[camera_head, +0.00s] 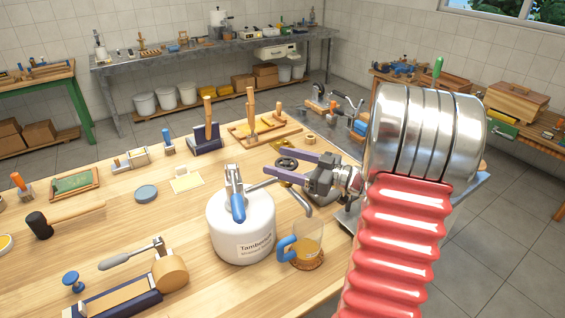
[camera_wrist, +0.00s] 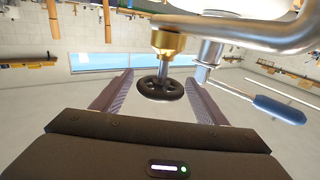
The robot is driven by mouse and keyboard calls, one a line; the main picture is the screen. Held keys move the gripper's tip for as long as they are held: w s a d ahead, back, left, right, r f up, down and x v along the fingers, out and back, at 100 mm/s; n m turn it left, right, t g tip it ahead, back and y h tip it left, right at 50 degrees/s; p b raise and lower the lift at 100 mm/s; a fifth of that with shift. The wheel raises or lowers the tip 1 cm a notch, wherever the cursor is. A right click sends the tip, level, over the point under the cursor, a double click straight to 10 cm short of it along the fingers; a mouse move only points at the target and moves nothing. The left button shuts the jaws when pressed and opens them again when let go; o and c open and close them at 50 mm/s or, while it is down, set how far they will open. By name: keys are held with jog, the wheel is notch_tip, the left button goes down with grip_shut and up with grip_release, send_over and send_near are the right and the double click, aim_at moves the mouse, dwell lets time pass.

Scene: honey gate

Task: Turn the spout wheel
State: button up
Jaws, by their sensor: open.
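The dark spout wheel (camera_wrist: 151,91) hangs on a short stem below a brass fitting (camera_wrist: 168,42) in the wrist view. In the head view the wheel (camera_head: 287,163) shows small, by the spout of a white tank (camera_head: 240,240). My gripper (camera_wrist: 159,74) is open, with one finger on each side of the wheel and gaps between. In the head view my gripper (camera_head: 272,164) reaches in from the right at the wheel's height. A metal spout pipe (camera_wrist: 240,32) runs off the fitting. Whether a finger touches the wheel cannot be told.
A glass mug (camera_head: 311,238) with a blue handle stands at the tank's right. A blue-handled lever (camera_wrist: 279,108) lies right of my fingers in the wrist view. A wooden holder (camera_head: 264,128) with tools stands behind.

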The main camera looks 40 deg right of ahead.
jog(key=shift+c, duration=0.5)
jog(key=c, duration=0.9)
jog(key=shift+a, duration=0.1)
jog(key=shift+c, duration=0.3)
jog(key=shift+m+t+h, duration=0.3)
jog(key=shift+m+h, duration=0.1)
jog(key=shift+h, duration=0.2)
jog(key=shift+d+m+t+h, duration=0.15)
jog(key=shift+m+t+h, duration=0.25)
jog(key=shift+m+h, duration=0.95)
jog(key=shift+d+m+t+h, duration=0.1)
jog(key=shift+m+t+h, duration=0.5)
jog(key=shift+h, duration=1.25)
jog(key=shift+d+m+g+h, duration=0.15)
jog(key=shift+m+g+h, duration=0.25)
jog(key=shift+m+h, duration=1.75)
jog(key=shift+d+h, duration=0.1)
jog(key=shift+h, duration=1.15)
